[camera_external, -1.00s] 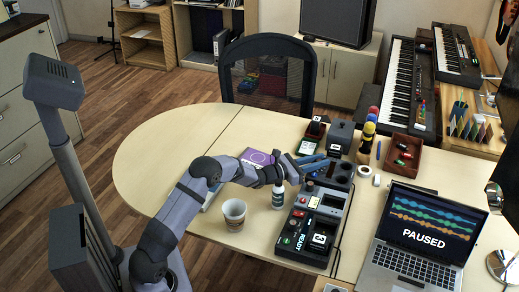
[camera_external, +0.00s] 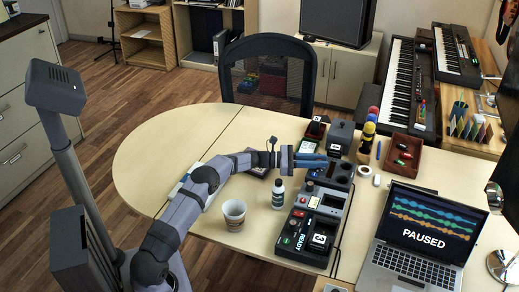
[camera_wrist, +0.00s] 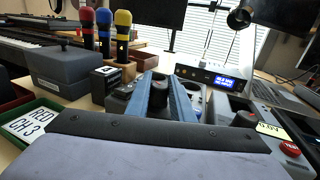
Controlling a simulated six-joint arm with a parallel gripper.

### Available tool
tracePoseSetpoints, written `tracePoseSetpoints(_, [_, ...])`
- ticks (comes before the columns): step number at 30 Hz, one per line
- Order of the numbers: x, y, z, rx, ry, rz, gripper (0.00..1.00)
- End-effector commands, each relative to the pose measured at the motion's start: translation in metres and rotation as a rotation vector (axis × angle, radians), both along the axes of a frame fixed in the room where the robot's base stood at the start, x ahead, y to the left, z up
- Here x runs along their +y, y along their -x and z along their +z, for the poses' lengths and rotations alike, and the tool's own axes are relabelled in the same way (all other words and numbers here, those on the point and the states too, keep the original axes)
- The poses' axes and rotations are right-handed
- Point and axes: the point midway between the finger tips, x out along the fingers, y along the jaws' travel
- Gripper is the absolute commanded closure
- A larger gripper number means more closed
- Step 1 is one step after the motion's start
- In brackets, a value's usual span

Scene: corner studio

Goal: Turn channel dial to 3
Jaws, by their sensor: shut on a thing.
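A dark grey control box (camera_external: 340,172) with round knobs stands on the table right of the bottle; it also shows in the wrist view (camera_wrist: 118,104). My gripper (camera_external: 326,160) reaches in from the left, its two blue fingers level at the box's top. In the wrist view my gripper (camera_wrist: 166,78) has its fingers side by side with a narrow gap, among dark knobs on the box. I cannot read the dial's number. A card (camera_wrist: 32,124) reads "RED CH 3".
A receiver with a lit blue display (camera_wrist: 228,82) stands behind the box. Red, blue and yellow microphones (camera_external: 368,130) stand beyond it. The laptop (camera_external: 415,245) reads PAUSED.

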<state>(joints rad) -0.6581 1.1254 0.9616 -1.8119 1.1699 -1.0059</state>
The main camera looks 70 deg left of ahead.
Motion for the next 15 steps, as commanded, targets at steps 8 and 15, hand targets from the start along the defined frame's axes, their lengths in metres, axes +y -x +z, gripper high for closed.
tracePoseSetpoints(8, [0.0006,-0.0001,-0.001,-0.001,0.0,-0.066,1.0])
tracePoseSetpoints(15, [0.0002,-0.0001,-0.0001,-0.002,0.001,-0.09,1.0])
